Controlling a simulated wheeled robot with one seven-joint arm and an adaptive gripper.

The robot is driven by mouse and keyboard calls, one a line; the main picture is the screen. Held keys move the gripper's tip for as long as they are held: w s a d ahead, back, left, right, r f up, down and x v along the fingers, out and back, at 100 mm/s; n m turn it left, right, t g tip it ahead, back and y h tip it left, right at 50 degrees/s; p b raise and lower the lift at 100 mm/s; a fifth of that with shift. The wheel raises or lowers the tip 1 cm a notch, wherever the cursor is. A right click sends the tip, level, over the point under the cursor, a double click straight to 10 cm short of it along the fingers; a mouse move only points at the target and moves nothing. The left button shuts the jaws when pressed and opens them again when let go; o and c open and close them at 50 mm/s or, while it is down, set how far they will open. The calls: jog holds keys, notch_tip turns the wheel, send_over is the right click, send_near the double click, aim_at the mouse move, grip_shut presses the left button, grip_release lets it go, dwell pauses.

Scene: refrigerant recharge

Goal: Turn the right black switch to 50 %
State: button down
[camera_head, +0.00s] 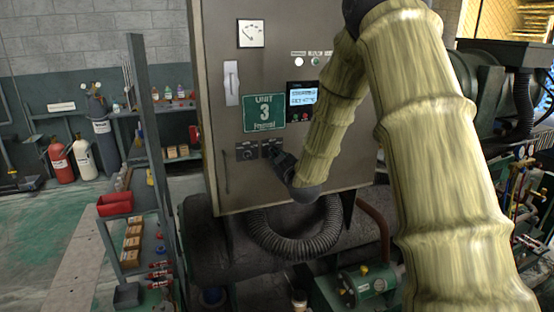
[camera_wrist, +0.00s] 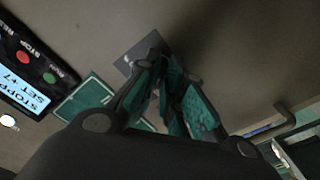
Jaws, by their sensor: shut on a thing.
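The grey control cabinet (camera_head: 235,185) carries two black switches side by side under the green UNIT 3 sign (camera_head: 264,113). The left black switch (camera_head: 246,150) is uncovered. My gripper (camera_head: 275,154) is at the right black switch, at the cabinet face, and hides most of it. In the wrist view my gripper (camera_wrist: 172,95) has its teal-padded fingers closed together in front of the switch's grey plate (camera_wrist: 146,48). The knob is hidden between the fingers, so its setting cannot be read.
A lit display panel (camera_head: 302,97) sits above and right of the switches; it also shows in the wrist view (camera_wrist: 28,75). A cabinet handle (camera_head: 225,171) is at lower left. A corrugated hose (camera_head: 295,245) hangs below.

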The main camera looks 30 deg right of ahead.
jog(key=shift+n, duration=0.4)
jog(key=c, duration=1.6)
grip_release()
jog(key=shift+d, duration=0.15)
jog(key=shift+s, duration=0.15)
jog(key=shift+b+v, duration=0.55)
jog(key=shift+v, duration=3.85)
